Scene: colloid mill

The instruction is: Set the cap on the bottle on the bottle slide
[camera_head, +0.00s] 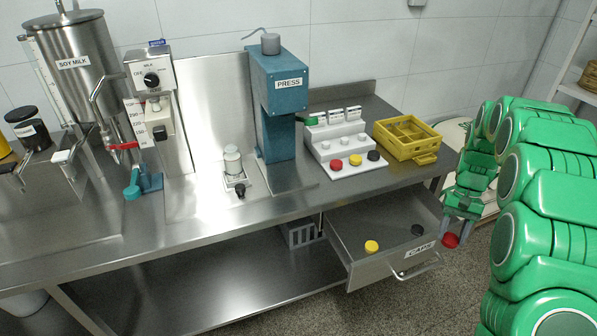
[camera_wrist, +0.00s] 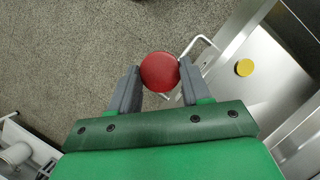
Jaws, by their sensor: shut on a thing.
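My gripper (camera_head: 456,228) is shut on a red cap (camera_head: 450,240), to the right of the open drawer and below the table top. In the wrist view the red cap (camera_wrist: 160,72) sits between the two grey fingertips, over the floor. A bottle (camera_head: 232,160) with whitish contents stands on the bottle slide (camera_head: 236,182), which has a black knob, left of the press. The bottle's top looks pale and no coloured cap shows on it. My gripper is far to the right of the bottle.
The open caps drawer (camera_head: 385,268) holds a yellow cap (camera_head: 371,246) and a dark cap (camera_head: 417,230). The teal press (camera_head: 278,110), a white stepped rack (camera_head: 345,150) with red, yellow and black caps, and a yellow crate (camera_head: 407,137) stand on the table.

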